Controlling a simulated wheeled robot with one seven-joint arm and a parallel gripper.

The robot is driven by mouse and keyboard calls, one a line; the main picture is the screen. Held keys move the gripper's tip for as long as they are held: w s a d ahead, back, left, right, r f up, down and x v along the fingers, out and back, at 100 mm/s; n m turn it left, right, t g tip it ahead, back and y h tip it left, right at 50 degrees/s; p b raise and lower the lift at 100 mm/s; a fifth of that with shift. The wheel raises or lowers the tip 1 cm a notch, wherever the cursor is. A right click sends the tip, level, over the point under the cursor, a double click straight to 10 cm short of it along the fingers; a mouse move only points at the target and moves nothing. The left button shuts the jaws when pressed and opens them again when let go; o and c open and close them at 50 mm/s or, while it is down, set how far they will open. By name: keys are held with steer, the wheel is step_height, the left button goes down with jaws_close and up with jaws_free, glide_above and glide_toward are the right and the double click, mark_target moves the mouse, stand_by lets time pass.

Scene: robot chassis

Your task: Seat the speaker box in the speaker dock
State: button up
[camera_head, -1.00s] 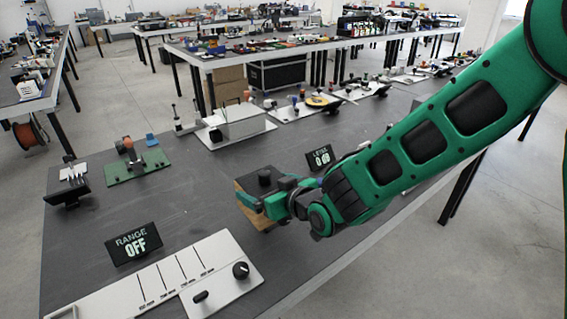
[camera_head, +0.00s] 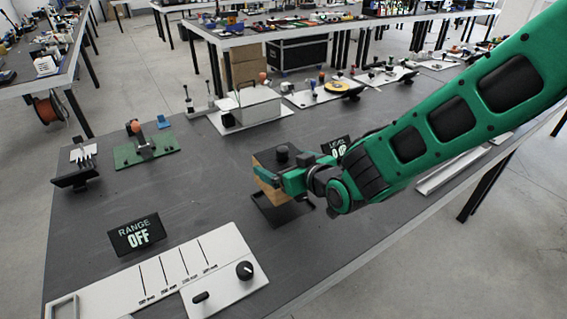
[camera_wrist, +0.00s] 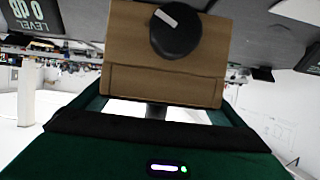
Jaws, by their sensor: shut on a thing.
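A flat black tray-like piece, which looks like the speaker dock (camera_head: 272,214), lies on the table just below the box. The box appears apart from it; the arm hides part of its right side. In the wrist view the box (camera_wrist: 160,82) sits between the green fingers, its knob (camera_wrist: 175,32) at the top.
The "LEVEL" display (camera_head: 337,146) stands close behind my gripper. The "RANGE OFF" display (camera_head: 136,233) and a white panel with a knob (camera_head: 222,276) are at front left. A green board (camera_head: 145,150) and a white box fixture (camera_head: 250,106) stand farther back. The table's middle left is clear.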

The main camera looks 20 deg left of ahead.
steer(key=shift+f, duration=3.25)
steer(key=shift+f, duration=0.2)
steer(key=o, duration=1.1)
steer(key=shift+f, duration=0.1)
steer(key=v, duration=1)
steer(key=shift+s+d, duration=0.1)
steer(key=shift+d, duration=0.25)
